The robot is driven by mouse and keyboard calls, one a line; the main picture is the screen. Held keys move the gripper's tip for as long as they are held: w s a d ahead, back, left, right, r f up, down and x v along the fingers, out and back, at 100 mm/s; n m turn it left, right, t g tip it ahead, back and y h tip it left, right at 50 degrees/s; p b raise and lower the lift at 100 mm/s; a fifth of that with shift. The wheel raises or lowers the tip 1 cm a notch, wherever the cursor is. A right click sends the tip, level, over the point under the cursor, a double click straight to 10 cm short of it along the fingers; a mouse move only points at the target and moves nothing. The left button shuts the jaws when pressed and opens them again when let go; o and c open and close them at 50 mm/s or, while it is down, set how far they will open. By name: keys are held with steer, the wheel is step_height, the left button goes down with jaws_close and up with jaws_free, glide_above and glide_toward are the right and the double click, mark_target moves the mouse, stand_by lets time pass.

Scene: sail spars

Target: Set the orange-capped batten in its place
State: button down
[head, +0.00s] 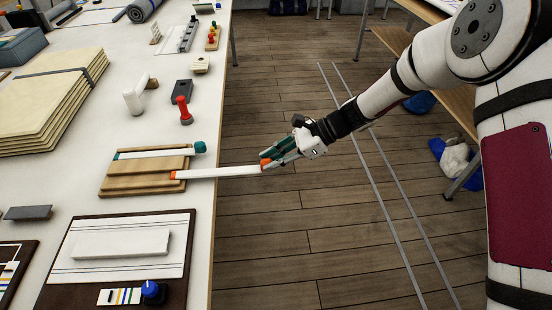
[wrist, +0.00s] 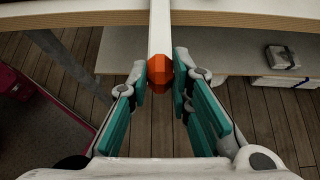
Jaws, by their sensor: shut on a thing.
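The orange-capped batten is a long white strip (head: 225,172) with an orange end band. Its orange cap (wrist: 160,72) sits between my teal-padded fingers. My gripper (head: 279,158), also in the wrist view (wrist: 160,88), is shut on the cap, out past the table's right edge. The batten reaches left over the edge, its far end at the right side of a grooved wooden rack (head: 140,187). I cannot tell whether that end touches the rack. A teal-capped white batten (head: 150,154) lies in the rack's back groove.
The white table (head: 205,215) also holds a red peg-shaped thing (head: 184,112), dark blocks, a stack of boards (head: 45,110) and, in front, a dark-framed board (head: 70,245) with a blue knob (head: 152,292). Wooden floor (head: 290,235) lies open right of the table.

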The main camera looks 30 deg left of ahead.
mark_target(262, 160)
steer(key=shift+s+a, duration=0.4)
steer(key=shift+a, duration=0.25)
steer(key=shift+s+a, duration=0.4)
steer(key=shift+a, duration=0.35)
steer(key=shift+s+a, duration=1.3)
steer(key=shift+a, duration=0.8)
steer(key=shift+s+a, duration=1.3)
steer(key=shift+a, duration=0.8)
steer(key=shift+s+a, duration=1.3)
steer(key=shift+a, duration=0.8)
steer(key=c, duration=1.4)
jaws_free()
steer(key=shift+o, duration=0.2)
steer(key=shift+d, duration=0.1)
